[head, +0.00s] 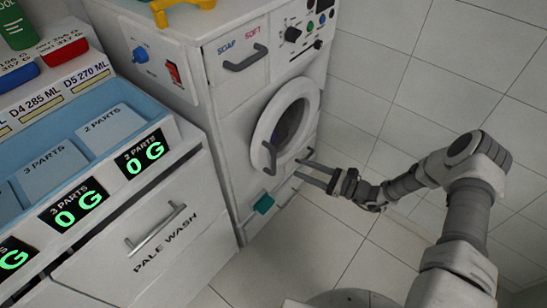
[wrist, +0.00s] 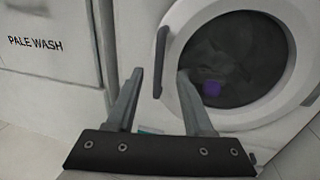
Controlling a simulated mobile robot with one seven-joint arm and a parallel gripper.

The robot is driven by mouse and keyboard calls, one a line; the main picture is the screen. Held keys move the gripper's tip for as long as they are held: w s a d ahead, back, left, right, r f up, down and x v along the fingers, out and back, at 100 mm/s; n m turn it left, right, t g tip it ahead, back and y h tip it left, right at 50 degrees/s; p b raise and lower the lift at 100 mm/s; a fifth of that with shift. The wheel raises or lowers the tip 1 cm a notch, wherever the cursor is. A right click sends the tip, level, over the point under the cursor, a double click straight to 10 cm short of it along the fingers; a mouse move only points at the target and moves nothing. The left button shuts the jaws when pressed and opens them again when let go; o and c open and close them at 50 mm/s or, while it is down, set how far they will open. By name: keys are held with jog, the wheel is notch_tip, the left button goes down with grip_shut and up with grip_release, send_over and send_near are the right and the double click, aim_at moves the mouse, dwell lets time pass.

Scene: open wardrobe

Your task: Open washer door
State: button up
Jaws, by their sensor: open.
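The white front-loading washer (head: 235,125) has a round door (head: 258,131) with dark glass, and the door looks closed. A dark vertical handle (head: 269,158) sits on the left side of the door rim. My gripper (head: 298,168) is open and empty, low in front of the washer and to the right of the handle in the head view. In the wrist view the handle (wrist: 159,62) shows beyond and between the fingertips of my gripper (wrist: 160,74). I see no contact with it. Dark contents and a purple item (wrist: 211,88) show behind the glass.
A dispensing counter with a PALE WASH drawer (head: 150,235) stands left of the washer. The washer's upper drawer has a grey handle (head: 246,58). A teal piece (head: 263,203) sticks out low on the washer. Tiled wall is at right; the floor (head: 310,245) is clear.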

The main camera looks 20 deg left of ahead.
jog(key=b, duration=0.1)
send_over(273, 172)
jog(key=shift+w, duration=0.45)
grip_shut()
dwell(1.1)
